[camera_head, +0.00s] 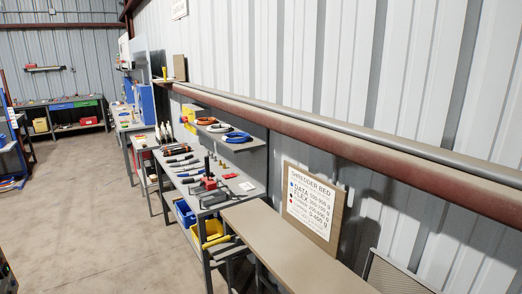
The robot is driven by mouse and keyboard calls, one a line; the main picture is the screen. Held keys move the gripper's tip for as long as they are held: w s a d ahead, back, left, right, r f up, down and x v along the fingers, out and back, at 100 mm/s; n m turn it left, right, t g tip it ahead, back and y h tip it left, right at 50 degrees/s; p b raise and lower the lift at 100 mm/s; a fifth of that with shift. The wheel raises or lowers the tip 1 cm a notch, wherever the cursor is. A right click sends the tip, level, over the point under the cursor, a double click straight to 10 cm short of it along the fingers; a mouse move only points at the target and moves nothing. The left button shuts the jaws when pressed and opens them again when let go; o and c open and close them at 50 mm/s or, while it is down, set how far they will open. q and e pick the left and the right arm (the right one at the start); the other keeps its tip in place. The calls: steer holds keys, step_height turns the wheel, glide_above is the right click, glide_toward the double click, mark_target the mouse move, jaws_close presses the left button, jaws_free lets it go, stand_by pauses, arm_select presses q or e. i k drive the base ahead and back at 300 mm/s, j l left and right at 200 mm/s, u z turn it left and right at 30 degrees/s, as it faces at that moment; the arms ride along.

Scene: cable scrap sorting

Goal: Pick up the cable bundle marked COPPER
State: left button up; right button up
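Coiled cable bundles lie on a grey upper shelf (246,145) along the right wall. Neither of my grippers is in view.
A tool bench (215,175) stands under the shelf, with blue (185,213) and yellow (209,232) bins below. A sign (313,205) with weight ranges leans on the wall behind a tan bench (280,245). Open concrete floor (95,215) lies left.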

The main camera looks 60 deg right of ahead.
mark_target(183, 149)
steer(key=z, duration=1.3)
steer(key=i+j+u, duration=0.1)
steer(key=i+u, duration=0.4)
steer(key=i, duration=1.85)
steer(key=i+j, duration=0.1)
steer(key=i, duration=2.45)
steer(key=l+z, duration=0.05)
steer(key=l, duration=0.05)
